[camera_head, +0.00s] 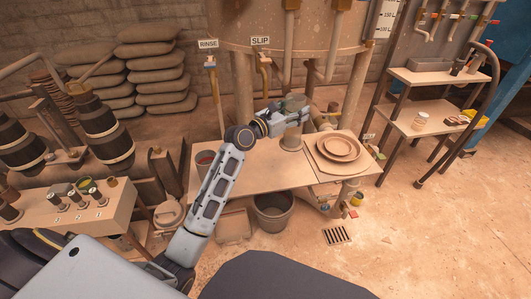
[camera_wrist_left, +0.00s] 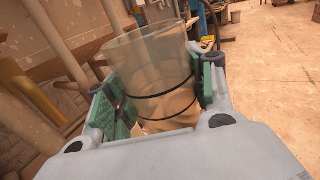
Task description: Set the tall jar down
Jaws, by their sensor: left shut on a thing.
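The tall jar (camera_wrist_left: 150,62) is clear, see-through glass with two dark bands around it, and it fills the middle of the left wrist view. My left gripper (camera_head: 297,112) is shut on it, with green pads (camera_wrist_left: 209,82) on both sides of the jar. In the head view the gripper is over the back of the work table (camera_head: 232,178), and the jar (camera_head: 294,101) shows only as a small pale shape there. I cannot tell how far its base is above the table. My right gripper is not in view.
Stacked round plates (camera_head: 339,149) lie on a board to the right. The table's front middle is bare. A grey bucket (camera_head: 274,211) stands below.

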